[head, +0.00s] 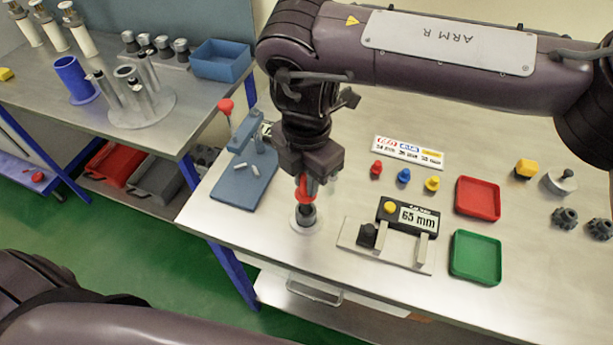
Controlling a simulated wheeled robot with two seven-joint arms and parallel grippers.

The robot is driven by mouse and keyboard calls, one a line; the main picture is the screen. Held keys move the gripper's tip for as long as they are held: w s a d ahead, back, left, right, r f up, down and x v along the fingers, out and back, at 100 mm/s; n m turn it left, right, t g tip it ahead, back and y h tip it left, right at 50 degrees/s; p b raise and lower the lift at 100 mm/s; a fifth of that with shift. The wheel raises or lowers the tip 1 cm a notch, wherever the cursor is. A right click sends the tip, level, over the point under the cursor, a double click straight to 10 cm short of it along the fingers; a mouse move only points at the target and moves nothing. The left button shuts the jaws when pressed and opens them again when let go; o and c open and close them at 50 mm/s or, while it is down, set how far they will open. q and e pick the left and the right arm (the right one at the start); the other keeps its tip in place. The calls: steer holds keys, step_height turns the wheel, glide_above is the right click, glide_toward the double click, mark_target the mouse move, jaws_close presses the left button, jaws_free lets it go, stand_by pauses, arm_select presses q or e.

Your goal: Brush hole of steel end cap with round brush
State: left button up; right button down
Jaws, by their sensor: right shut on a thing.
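My right gripper (307,180) comes down from above and is shut on a red-handled tool, which I take to be the round brush (305,190). The brush points downward. Right below it is a small dark grey metal piece, probably the steel end cap (306,216), on a pale round base (296,223) near the table's front edge. The brush's lower end meets or overlaps the cap in the picture; I cannot tell how far it is in the hole. My left arm shows only at the bottom left, and its gripper is out of the picture.
A caliper-like gauge reading 65 mm (412,217) stands close on the right. Red (478,198) and green (475,257) trays lie farther right. Several coloured plugs sit behind the gauge. A blue press (243,183) stands on the left. Another bench (190,105) holds cylinders and a blue bin (221,62).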

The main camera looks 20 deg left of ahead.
steer(key=shift+f+b, duration=0.8)
steer(key=shift+f, duration=0.15)
steer(key=shift+r+p, duration=3.15)
steer(key=shift+r, duration=0.4)
steer(key=shift+w+d, duration=0.1)
